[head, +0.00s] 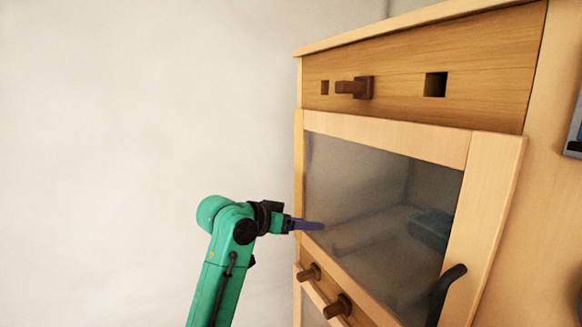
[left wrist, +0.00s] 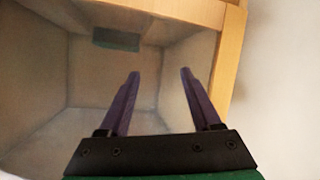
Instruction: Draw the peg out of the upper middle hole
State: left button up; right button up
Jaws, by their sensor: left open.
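The brown wooden peg (head: 354,87) sticks out of the upper middle hole in the cabinet's top panel (head: 400,75). My left gripper (head: 318,225) is below the peg, in front of the glass door (head: 375,190). In the left wrist view its two purple fingers (left wrist: 159,75) are apart with nothing between them. The peg does not show in the left wrist view. My right gripper is not seen.
Two more brown pegs (head: 310,272) (head: 338,306) stick out of the lower panel, below the glass door. A dark curved handle (head: 450,283) is on the door's right. A dark greenish block (head: 430,226) shows through the glass. Open room lies left of the cabinet.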

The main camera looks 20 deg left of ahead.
pick_arm(q)
jog(key=s+d+r+m+t+h+p, duration=0.1)
jog(key=s+r+m+h, duration=0.3)
jog(key=r, duration=1.1)
jog(key=s+d+r+m+t+h+p, duration=0.1)
jog(key=s+r, duration=0.6)
jog(key=r, duration=0.8)
jog(key=p+x, duration=0.1)
jog(key=x, duration=0.9)
jog(key=shift+p, duration=0.3)
jog(key=shift+w+d+f, duration=0.1)
jog(key=shift+w+d, duration=0.1)
jog(key=shift+w, duration=0.25)
jog(key=shift+s, duration=0.15)
grip_shut()
jog(key=shift+s+a, duration=0.25)
jog(key=shift+a, duration=0.05)
jog(key=shift+b+v, duration=1)
jog(key=shift+v, duration=1.1)
jog(key=b, duration=0.2)
send_near(337, 88)
jog(key=shift+x, duration=0.95)
